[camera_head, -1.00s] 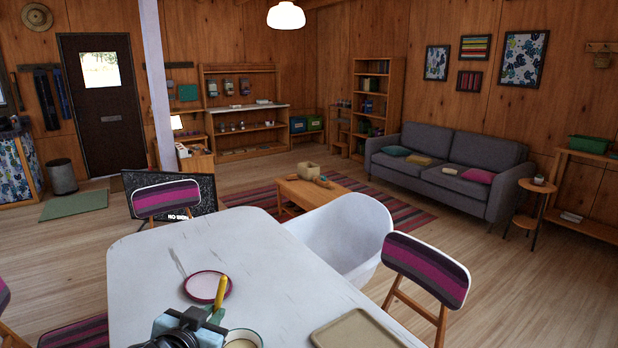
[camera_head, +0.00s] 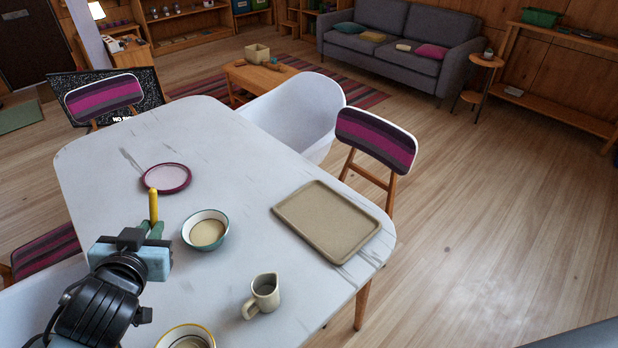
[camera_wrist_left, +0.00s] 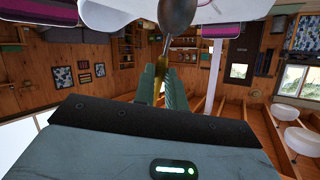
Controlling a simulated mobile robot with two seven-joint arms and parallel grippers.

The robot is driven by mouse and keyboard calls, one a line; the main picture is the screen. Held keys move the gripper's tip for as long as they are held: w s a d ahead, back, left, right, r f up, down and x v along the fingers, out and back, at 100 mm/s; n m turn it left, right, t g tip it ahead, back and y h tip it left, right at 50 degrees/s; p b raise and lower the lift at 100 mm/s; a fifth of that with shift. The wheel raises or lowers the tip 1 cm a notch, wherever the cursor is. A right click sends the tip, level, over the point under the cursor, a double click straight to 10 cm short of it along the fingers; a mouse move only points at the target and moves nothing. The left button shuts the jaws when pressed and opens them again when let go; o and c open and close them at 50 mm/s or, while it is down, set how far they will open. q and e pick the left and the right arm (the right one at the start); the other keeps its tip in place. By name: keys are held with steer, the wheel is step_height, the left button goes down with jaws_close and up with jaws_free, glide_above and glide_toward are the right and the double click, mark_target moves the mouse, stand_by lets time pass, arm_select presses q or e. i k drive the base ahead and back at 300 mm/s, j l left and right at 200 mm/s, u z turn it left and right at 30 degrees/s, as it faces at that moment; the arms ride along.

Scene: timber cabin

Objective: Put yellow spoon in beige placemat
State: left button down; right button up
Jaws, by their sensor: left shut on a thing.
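In the left wrist view the spoon's metal bowl (camera_wrist_left: 178,16) shows beyond the green fingers of the gripper (camera_wrist_left: 162,85). The beige placemat (camera_head: 326,221), a flat tray-like rectangle with a raised rim, lies empty on the table near its right edge, well to the right of the gripper. My right gripper does not show.
A green-rimmed bowl (camera_head: 205,230) stands just right of my left gripper. A pink plate (camera_head: 166,178) lies behind it. A beige pitcher (camera_head: 262,296) and a yellow-rimmed bowl (camera_head: 186,338) stand near the front. The white table (camera_head: 240,160) is clear between bowl and placemat.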

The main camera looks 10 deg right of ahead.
mark_target(341, 229)
steer(key=i+l+z, duration=0.1)
steer(key=l+z, duration=0.25)
steer(key=i+l+z, duration=0.1)
steer(key=z, duration=0.3)
steer(key=i+l+z, duration=0.1)
steer(key=z, duration=0.25)
steer(key=i, duration=0.1)
